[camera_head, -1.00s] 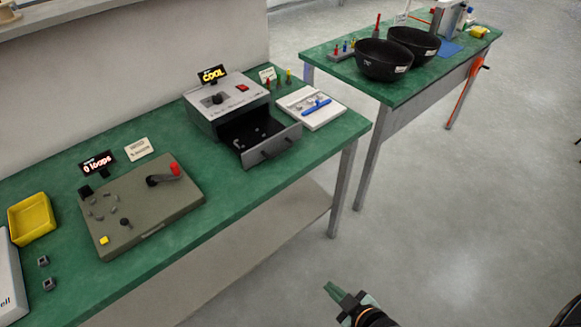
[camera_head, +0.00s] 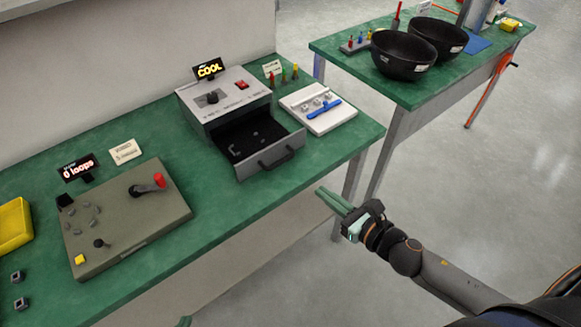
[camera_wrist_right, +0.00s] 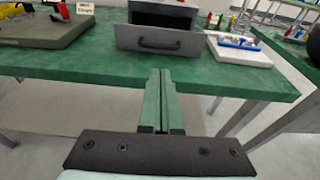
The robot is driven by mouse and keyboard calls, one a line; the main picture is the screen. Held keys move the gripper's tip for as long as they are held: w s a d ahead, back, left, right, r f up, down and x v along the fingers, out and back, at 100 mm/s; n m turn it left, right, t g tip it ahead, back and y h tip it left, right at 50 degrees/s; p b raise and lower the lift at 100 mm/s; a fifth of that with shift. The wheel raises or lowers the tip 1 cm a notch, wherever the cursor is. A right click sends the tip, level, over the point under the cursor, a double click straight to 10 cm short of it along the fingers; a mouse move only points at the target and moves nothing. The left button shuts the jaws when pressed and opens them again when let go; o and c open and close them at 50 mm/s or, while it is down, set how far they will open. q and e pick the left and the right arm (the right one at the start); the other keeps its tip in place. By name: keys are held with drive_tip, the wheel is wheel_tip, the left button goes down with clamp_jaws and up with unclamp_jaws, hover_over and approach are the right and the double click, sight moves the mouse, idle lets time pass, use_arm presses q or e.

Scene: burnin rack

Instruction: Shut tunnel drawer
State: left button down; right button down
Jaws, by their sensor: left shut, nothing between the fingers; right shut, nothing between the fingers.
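The tunnel drawer (camera_head: 270,158) is pulled out of the grey tunnel box (camera_head: 222,97), with several small pieces on its dark floor. Its front panel has a dark handle (camera_head: 276,160). My right gripper (camera_head: 325,196) is shut and empty, in front of the bench edge and apart from the drawer. In the right wrist view the shut green fingers (camera_wrist_right: 159,78) point at the drawer front (camera_wrist_right: 160,41), below its handle. Only a green tip of my left gripper (camera_head: 185,321) shows at the bottom edge of the head view; it is shut and empty.
A white tray (camera_head: 335,122) with a blue tool lies right of the drawer. A grey-green control panel (camera_head: 125,222) with a red-knobbed lever stands left. A display reading COOL (camera_head: 208,69) tops the box. Black bowls (camera_head: 404,55) stand on the other bench.

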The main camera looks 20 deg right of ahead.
sight(282, 162)
use_arm(q)
drive_tip(key=shift+r+p, duration=0.4)
drive_tip(key=shift+r, duration=0.1)
use_arm(e)
drive_tip(key=x, duration=1.3)
drive_tip(key=shift+w, duration=0.1)
use_arm(q)
drive_tip(key=shift+w, duration=0.1)
use_arm(e)
drive_tip(key=shift+a, duration=0.1)
